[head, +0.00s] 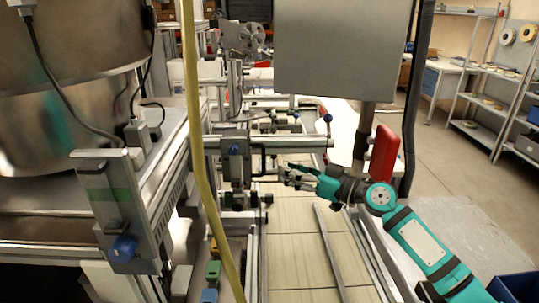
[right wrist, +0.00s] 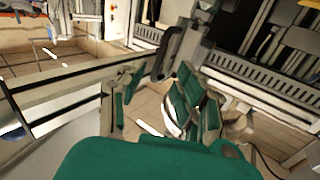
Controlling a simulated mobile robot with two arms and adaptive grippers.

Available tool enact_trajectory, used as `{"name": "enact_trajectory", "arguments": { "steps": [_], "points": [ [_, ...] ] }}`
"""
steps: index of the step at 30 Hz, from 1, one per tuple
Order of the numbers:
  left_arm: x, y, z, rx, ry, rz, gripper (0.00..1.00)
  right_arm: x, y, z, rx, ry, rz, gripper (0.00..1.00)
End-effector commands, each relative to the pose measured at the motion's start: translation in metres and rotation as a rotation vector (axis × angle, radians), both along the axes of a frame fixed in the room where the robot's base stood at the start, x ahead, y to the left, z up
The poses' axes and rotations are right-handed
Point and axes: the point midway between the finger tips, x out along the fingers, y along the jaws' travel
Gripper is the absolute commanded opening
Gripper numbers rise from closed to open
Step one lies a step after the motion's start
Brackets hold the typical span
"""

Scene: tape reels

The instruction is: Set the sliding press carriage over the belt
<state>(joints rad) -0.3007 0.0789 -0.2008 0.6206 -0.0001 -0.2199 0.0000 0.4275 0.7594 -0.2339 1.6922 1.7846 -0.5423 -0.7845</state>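The press carriage (head: 235,155) is a grey metal assembly with a crossbar (head: 285,143) reaching right over the belt (head: 295,262), a beige segmented conveyor surface. A dark bent handle (head: 257,158) hangs by the crossbar; a similar dark handle shows in the right wrist view (right wrist: 168,52). My right gripper (head: 284,177), teal and black, comes from the right above the belt, with its fingertips close to the handle. In the right wrist view its fingers (right wrist: 157,98) are spread, with no object clearly held between them. My left gripper is not in view.
A yellow cable (head: 195,120) hangs in front of the carriage. A grey panel (head: 342,48) and a red part (head: 383,153) stand above the belt's right side. A large metal drum (head: 70,100) stands at left. Open floor (head: 445,150) lies at right.

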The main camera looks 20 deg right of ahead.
Motion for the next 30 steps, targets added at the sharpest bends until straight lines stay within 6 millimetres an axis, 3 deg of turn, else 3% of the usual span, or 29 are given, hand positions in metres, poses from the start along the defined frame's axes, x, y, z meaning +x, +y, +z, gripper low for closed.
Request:
{"name": "enact_trajectory", "arguments": {
  "steps": [1, 9, 23, 30],
  "points": [
    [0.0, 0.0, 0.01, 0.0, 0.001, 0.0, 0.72, 0.009, 0.008, 0.007, 0.001, -0.002, 0.003, 0.34],
    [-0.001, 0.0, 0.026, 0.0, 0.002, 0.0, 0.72, 0.042, 0.036, 0.003, 0.001, 0.0, 0.001, 0.34],
    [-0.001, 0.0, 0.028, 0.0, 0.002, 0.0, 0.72, 0.051, 0.044, 0.0, -0.001, -0.001, 0.001, 0.34],
    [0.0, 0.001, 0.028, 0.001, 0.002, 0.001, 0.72, 0.051, 0.043, 0.0, -0.001, -0.001, 0.001, 0.03]
  ]
}}
